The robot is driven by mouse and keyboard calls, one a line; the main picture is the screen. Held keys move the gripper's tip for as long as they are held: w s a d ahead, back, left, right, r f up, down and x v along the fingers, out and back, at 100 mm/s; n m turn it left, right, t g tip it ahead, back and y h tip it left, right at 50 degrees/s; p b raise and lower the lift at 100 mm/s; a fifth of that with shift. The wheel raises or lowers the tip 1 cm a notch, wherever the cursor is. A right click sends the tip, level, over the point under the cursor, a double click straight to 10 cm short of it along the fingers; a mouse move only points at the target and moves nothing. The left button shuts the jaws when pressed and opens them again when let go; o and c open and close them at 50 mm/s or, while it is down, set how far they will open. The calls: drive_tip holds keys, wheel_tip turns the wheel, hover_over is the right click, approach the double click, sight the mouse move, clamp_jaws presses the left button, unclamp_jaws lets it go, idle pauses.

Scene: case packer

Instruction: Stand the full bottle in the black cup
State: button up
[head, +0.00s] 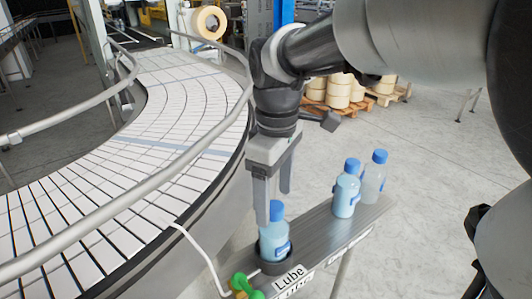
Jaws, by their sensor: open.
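A light blue bottle with a blue cap (274,240) stands upright in the black cup (263,266) at the near end of a narrow grey shelf (312,232). It looks filled. My gripper (274,207) points down right over this bottle, open, with its fingers around or just above the cap. I cannot tell whether a finger touches it. The cup's rim shows around the bottle's base; its inside is hidden. A second blue-filled bottle (346,189) and a paler, clearer bottle (374,178) stand upright farther along the shelf.
A curved white conveyor (130,165) with a metal guard rail (160,208) runs close by on the left. A green fitting (243,287) and a "Lube" label (290,280) are at the shelf's near end. Pallets with rolls (340,92) stand far behind. Floor right of the shelf is clear.

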drive_tip(key=shift+r, duration=0.4)
drive_tip(key=s+d+r+m+t, duration=0.1)
drive_tip(key=s+d+m+t, duration=0.4)
drive_tip(key=s+d+m, duration=0.5)
drive_tip(key=shift+s+d+r+m+t, duration=0.2)
drive_tip(key=shift+d+m+t, duration=0.15)
drive_tip(key=shift+m, duration=0.75)
drive_tip(key=shift+c, duration=0.5)
